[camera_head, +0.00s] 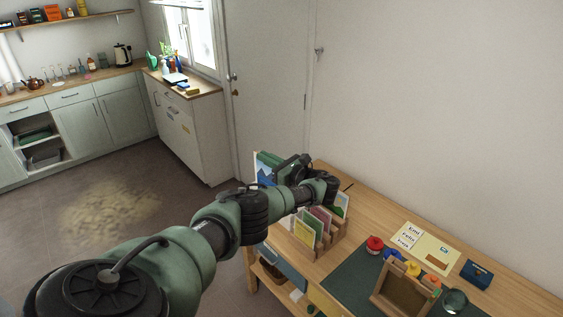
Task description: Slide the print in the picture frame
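A wooden picture frame (396,292) leans on the dark green mat at the front of the desk. A small landscape print (342,202) shows at the back of a wooden rack (331,240), partly hidden by my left wrist. A second picture-like sheet (262,167), green and blue with a pale edge, stands upright by my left gripper (287,170). My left arm reaches over the desk's far left end. Its fingers are small and dark, and I cannot tell whether they touch or hold that sheet. My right gripper is out of view.
The rack holds several coloured cards. A red-lidded jar (375,244), yellow and orange items, a glass bowl (455,300), a dark blue box (477,273) and paper sheets (432,248) crowd the desk's right part. A white wall borders the desk behind.

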